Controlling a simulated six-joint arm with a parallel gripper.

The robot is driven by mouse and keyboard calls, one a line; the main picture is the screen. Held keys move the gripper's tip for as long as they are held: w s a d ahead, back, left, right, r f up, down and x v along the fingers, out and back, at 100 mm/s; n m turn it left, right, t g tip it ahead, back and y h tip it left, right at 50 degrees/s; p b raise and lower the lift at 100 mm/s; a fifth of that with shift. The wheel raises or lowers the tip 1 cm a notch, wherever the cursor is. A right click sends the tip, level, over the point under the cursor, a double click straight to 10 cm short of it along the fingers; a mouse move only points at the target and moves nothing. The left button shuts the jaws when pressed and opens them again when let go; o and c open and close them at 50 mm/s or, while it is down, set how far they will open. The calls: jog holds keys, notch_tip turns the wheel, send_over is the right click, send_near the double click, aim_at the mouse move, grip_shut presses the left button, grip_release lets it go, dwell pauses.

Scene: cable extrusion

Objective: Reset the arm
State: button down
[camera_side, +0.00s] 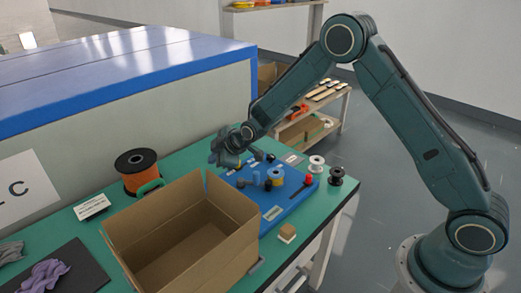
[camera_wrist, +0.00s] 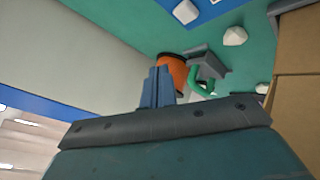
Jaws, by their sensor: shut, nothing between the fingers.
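My arm reaches in from the right in the side view, and my gripper (camera_side: 224,157) hangs over the back part of the green table, near the blue board. In the wrist view my gripper (camera_wrist: 159,72) shows as two blue-grey fingers pressed together, with nothing between them. Beyond the fingertips, partly hidden by them, is the orange spool (camera_wrist: 175,70). In the side view this spool (camera_side: 137,170) stands on the table, left of my gripper.
An open cardboard box (camera_side: 145,230) stands at the table's front. The blue board (camera_side: 290,205) holds several small parts. Two small spools, white (camera_side: 316,164) and black (camera_side: 336,175), stand at the right edge. A long blue-topped block (camera_side: 120,75) rises behind the table.

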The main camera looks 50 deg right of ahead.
jog(key=s+d+r+m+g+h, duration=0.1)
jog(key=s+d+r+m, duration=0.15)
jog(key=s+r, duration=0.7)
jog(key=s+d+r+m, duration=0.1)
jog(key=s+r+m, duration=0.2)
jog(key=s+r, duration=0.65)
jog(key=s+d+r+m, duration=0.1)
jog(key=s, duration=0.7)
jog(key=s+d+r+m+g, duration=0.1)
jog(key=s+m, duration=0.1)
jog(key=s, duration=0.6)
jog(key=s+d+r+m+g, duration=0.1)
jog(key=s+r+m, duration=0.1)
jog(key=s, duration=0.7)
jog(key=shift+h, duration=0.4)
jog(key=shift+m, duration=0.25)
